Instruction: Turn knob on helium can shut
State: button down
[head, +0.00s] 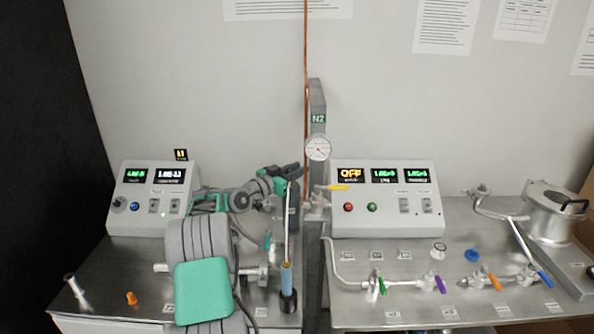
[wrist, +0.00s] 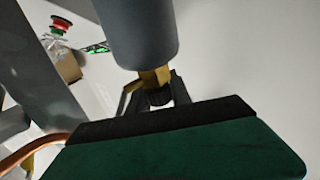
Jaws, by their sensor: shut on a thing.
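The helium can (wrist: 138,35) is a grey cylinder that fills the top of the wrist view. In the head view it appears as a dark grey can (head: 293,216), partly hidden, beside the grey post. A brass valve neck (wrist: 154,78) joins the can to a small dark knob (wrist: 160,97). My gripper (wrist: 158,95) has a finger on each side of this knob and is shut on it. In the head view my gripper (head: 291,172) is small, at the top of the can. The knob is hidden there, and its turn angle cannot be told.
A grey post with an N2 label (head: 318,119), a gauge (head: 318,148) and a yellow-handled valve (head: 338,187) stands just right of the can. A copper tube (head: 306,60) runs up beside it. A control box (head: 154,197) stands on the left bench.

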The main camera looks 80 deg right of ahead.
jog(key=shift+f+b, duration=0.1)
jog(key=shift+b, duration=0.2)
jog(key=n+t+h+b, duration=0.1)
jog(key=n+t+b, duration=0.1)
jog(key=t+b, duration=0.1)
jog(key=shift+w+f, duration=0.1)
jog(key=shift+w, duration=0.05)
jog(key=n+t+b, duration=0.1)
jog(key=t, duration=0.1)
jog(key=n+t+h+b, duration=0.1)
jog(key=n+t+b, duration=0.1)
jog(key=t, duration=0.1)
jog(key=shift+w+d, duration=0.15)
jog(key=shift+w, duration=0.25)
jog(key=shift+w+r+n+t+b, duration=0.15)
jog(key=shift+r+n+t+b, duration=0.05)
jog(key=shift+n+t+b, duration=0.45)
jog(key=shift+w, duration=0.1)
jog(key=c, duration=1.2)
grip_release()
jog(key=shift+o, duration=0.2)
